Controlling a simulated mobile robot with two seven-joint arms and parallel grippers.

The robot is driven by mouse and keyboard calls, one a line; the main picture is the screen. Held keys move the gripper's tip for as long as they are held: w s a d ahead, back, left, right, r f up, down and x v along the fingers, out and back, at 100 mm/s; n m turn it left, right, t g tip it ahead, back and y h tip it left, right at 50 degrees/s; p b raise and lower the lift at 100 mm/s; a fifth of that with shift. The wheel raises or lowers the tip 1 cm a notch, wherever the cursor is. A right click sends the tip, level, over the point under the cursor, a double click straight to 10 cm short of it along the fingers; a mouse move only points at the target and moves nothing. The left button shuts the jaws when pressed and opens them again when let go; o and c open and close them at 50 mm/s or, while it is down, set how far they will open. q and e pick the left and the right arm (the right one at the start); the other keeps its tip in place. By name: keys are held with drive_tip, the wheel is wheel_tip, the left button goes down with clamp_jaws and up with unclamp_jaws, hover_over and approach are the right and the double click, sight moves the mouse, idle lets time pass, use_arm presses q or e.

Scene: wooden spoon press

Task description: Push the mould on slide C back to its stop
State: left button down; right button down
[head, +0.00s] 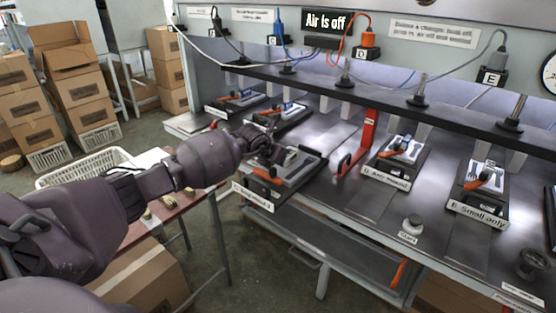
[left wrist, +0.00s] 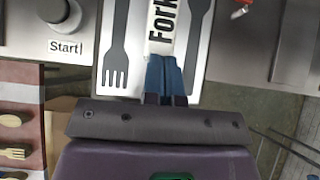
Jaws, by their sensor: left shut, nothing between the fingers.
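The mould (head: 299,169) is a pale grey plate on the slide whose front label (head: 252,197) is partly hard to read; I take it as slide C. In the left wrist view the mould (left wrist: 116,45) is a light plate with dark fork shapes and a white "Fork" tag. My left gripper (head: 284,158) is over this slide, partly hidden by its own arm. In the left wrist view its fingers (left wrist: 163,63) are together and empty, by the end of the tag. I cannot tell whether they touch the mould. My right gripper is not in view.
Slides D (head: 388,179) and E (head: 477,208) carry moulds to the right. A red post (head: 362,140) stands between the mould and slide D. A dark rail (head: 385,95) runs above the slides. A Start button (head: 413,221) is on the front right. A sign reads "Air is off" (head: 326,21).

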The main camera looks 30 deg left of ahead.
sight(289, 160)
use_arm(q)
drive_tip(key=shift+w+d+f+b, duration=0.1)
drive_tip(key=shift+w+f+b, duration=0.15)
drive_tip(key=shift+w, duration=0.3)
drive_tip(key=shift+w+f+b, duration=0.1)
drive_tip(key=shift+w+b, duration=0.2)
drive_tip(key=shift+w, duration=0.6)
drive_tip(key=shift+w+r+b, duration=0.15)
drive_tip(key=shift+w+b, duration=0.05)
drive_tip(key=shift+b, duration=0.1)
